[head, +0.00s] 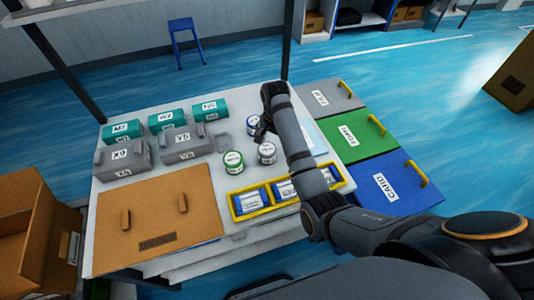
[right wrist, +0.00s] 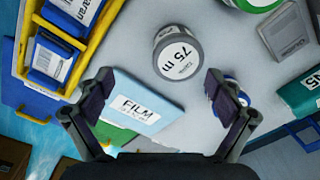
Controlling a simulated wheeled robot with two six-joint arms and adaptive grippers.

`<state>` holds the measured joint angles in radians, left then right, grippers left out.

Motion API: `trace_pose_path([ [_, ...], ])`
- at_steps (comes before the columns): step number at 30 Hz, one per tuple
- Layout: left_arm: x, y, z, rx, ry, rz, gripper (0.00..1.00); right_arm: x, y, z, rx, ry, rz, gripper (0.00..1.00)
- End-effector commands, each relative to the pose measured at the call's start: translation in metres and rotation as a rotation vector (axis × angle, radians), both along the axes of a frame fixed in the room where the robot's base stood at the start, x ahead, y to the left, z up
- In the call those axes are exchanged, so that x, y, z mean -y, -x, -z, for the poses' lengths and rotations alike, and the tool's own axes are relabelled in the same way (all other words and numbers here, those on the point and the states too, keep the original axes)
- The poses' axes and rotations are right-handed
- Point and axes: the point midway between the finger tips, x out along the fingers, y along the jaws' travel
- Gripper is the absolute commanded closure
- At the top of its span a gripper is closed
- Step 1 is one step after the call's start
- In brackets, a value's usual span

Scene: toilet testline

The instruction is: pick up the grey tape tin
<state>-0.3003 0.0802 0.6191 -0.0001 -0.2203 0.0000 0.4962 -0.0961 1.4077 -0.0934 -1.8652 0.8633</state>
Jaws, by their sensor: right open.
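The grey tape tin (head: 267,153) stands upright on the white table in the head view, between the green-rimmed tin (head: 233,163) and my right forearm. In the right wrist view the grey tin (right wrist: 177,52) shows its white "75 m" label, ahead of the fingertips and roughly centred between them. My right gripper (head: 264,132) is open and empty above the table, apart from the grey tin; its two fingers show in the right wrist view (right wrist: 158,88). A blue tin (head: 252,125) is close beside it, partly hidden by the gripper. My left gripper is not in view.
A light blue "FILM" box (right wrist: 143,100) lies near the fingers. A yellow-framed tray (head: 236,210) holds blue-and-white packs in front. Grey boxes (head: 184,150) and teal boxes (head: 167,120) stand to the left. A brown board (head: 155,215) covers the front left.

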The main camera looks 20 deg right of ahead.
Motion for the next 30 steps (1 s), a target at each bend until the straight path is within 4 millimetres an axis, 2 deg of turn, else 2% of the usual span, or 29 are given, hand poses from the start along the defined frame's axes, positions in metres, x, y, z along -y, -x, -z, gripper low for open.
trace_pose_path([
  [1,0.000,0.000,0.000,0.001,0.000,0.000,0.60,-0.008,-0.012,-0.012,-0.010,-0.004,0.032,0.07],
  [3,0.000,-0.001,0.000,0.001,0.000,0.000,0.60,-0.014,-0.021,-0.023,-0.028,-0.006,0.071,0.07],
  [9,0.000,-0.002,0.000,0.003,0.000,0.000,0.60,-0.019,-0.027,-0.029,-0.041,-0.004,0.103,0.07],
  [11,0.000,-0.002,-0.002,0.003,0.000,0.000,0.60,-0.018,-0.026,-0.024,-0.044,-0.005,0.102,0.07],
  [18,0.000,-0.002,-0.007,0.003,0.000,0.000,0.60,-0.018,-0.026,0.015,-0.042,-0.004,0.101,0.07],
  [26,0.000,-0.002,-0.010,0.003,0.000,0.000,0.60,-0.016,-0.026,0.028,-0.042,-0.004,0.100,0.07],
  [30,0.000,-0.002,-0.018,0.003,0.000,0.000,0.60,-0.011,-0.025,0.051,-0.044,-0.004,0.101,0.07],
])
